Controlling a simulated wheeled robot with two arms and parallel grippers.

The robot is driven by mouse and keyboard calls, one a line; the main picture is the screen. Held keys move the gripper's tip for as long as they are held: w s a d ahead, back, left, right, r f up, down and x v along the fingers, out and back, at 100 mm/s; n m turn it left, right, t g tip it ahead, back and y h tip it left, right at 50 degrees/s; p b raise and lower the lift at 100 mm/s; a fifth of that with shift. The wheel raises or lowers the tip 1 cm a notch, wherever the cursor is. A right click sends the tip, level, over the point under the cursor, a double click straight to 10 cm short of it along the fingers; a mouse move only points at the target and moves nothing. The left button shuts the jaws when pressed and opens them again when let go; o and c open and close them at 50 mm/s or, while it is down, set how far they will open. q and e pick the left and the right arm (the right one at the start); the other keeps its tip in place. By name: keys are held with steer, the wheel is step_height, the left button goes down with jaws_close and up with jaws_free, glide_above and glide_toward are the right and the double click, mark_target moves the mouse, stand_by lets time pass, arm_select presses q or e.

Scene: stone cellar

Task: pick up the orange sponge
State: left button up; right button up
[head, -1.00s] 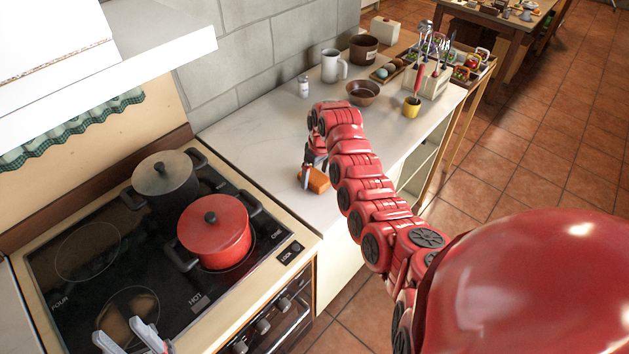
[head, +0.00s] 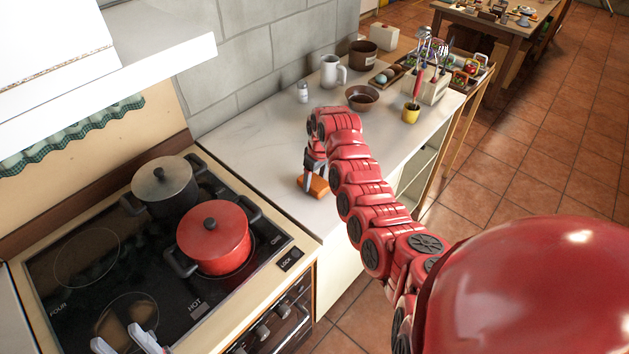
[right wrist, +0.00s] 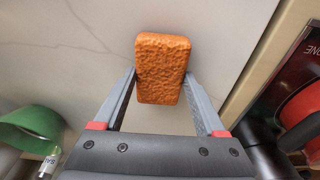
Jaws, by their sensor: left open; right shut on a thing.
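The orange sponge (head: 319,187) is at the near end of the white counter, beside the stove. In the right wrist view the sponge (right wrist: 162,68) is a rough orange block between the two fingers. My right gripper (head: 310,183) is shut on it, with a finger against each long side. Whether the sponge touches the counter is hard to tell. My right arm hides part of the counter behind it. My left gripper (head: 128,346) is at the bottom left over the stove, open and empty, and partly cut off by the frame edge.
A red pot (head: 214,237) and a dark pot (head: 165,186) stand on the stove (head: 75,295), left of the sponge. Further back on the counter (head: 255,150) are a shaker (head: 302,92), a white mug (head: 331,72), a brown bowl (head: 362,97) and a yellow cup (head: 411,114).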

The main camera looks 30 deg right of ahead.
mark_target(312, 181)
step_height(312, 181, up, 4)
steer(key=shift+s+a+f+p, duration=0.1)
steer(key=shift+a+f+p, duration=0.05)
steer(key=shift+f+p, duration=0.15)
steer(key=s+a+p, duration=0.1)
steer(key=s+p, duration=0.3)
steer(key=s+a+r+p, duration=0.1)
steer(key=s+p, duration=0.3)
steer(key=s, duration=0.1)
steer(key=s+a+p, duration=0.1)
steer(key=s+p, duration=0.3)
steer(key=shift+s+a+r, duration=0.1)
steer(key=shift+s+r, duration=0.1)
steer(key=shift+r, duration=0.1)
steer(key=shift+s+f, duration=0.15)
steer(key=shift+f, duration=0.15)
steer(key=shift+s+a, duration=0.2)
steer(key=shift+s, duration=0.4)
steer(key=shift+s+r, duration=0.1)
steer(key=shift+s, duration=0.15)
